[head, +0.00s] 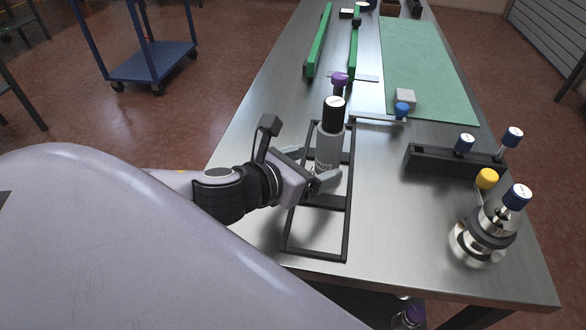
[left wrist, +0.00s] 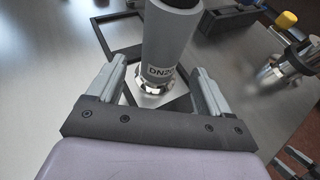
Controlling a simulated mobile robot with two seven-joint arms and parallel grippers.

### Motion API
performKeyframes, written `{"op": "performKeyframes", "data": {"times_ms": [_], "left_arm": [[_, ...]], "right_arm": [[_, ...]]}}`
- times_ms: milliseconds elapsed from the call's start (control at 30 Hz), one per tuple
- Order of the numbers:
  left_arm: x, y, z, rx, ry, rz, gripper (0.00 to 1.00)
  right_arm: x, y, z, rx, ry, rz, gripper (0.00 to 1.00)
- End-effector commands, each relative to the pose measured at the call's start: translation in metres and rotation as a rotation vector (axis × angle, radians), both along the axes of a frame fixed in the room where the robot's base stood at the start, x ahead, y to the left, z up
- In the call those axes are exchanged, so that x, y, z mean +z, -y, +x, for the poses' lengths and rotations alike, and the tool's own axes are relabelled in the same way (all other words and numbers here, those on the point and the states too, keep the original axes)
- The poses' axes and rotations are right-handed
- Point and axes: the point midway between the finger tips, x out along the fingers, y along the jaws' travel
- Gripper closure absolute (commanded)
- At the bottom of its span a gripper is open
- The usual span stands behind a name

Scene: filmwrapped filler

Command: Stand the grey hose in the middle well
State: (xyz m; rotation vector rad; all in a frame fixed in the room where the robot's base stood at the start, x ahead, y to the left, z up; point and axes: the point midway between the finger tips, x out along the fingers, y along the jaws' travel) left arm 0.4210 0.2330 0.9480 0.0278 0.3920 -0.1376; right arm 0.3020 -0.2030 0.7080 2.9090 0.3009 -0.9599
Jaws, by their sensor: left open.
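The grey hose (head: 328,150) is an upright grey cylinder with a black top. It stands inside a long black frame (head: 347,225), seemingly in its middle well; its foot is partly hidden by my gripper. In the left wrist view the hose (left wrist: 170,42) carries a "DN20" label and has a shiny metal foot. My left gripper (head: 312,168) is open, with one finger on each side of the hose low down and gaps visible between. What seems to be part of my right gripper shows at the lower right edge of the wrist view.
A black block (head: 440,161) with blue-capped pieces and a shiny metal fitting (head: 482,240) with a blue cap stand on the right. A purple-capped piece (head: 339,79) is behind the hose. A green mat (head: 425,65) and green rails (head: 319,42) lie farther back. The steel tabletop left of the frame is bare.

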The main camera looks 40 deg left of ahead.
Motion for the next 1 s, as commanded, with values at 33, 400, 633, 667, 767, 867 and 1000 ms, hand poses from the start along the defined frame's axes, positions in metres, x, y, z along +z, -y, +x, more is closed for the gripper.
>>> {"op": "performKeyframes", "data": {"times_ms": [33, 400, 633, 667, 767, 867, 1000], "left_arm": [[0.002, -0.002, -0.010, -0.002, -0.003, 0.004, 0.20], [0.020, -0.006, -0.042, 0.001, -0.003, 0.001, 0.20], [0.021, -0.006, -0.048, -0.001, 0.000, 0.000, 0.20], [0.020, -0.006, -0.048, -0.001, 0.000, 0.000, 0.20], [0.020, -0.006, -0.048, -0.001, 0.000, 0.000, 0.20], [0.020, -0.006, -0.048, -0.001, 0.000, 0.000, 0.20], [0.020, -0.006, -0.048, 0.000, 0.000, 0.000, 0.20]], "right_arm": [[-0.001, 0.000, 0.000, 0.000, 0.000, 0.000, 0.17], [0.032, 0.000, 0.001, 0.000, 0.002, 0.000, 0.17], [0.036, 0.000, 0.000, 0.000, 0.002, 0.000, 0.17], [0.036, 0.000, 0.000, 0.000, 0.002, 0.000, 0.17], [0.036, 0.000, 0.000, 0.000, 0.002, 0.000, 0.17], [0.036, 0.000, 0.000, 0.000, 0.001, 0.000, 0.17], [0.035, 0.000, 0.000, 0.000, 0.001, 0.000, 0.17]]}}
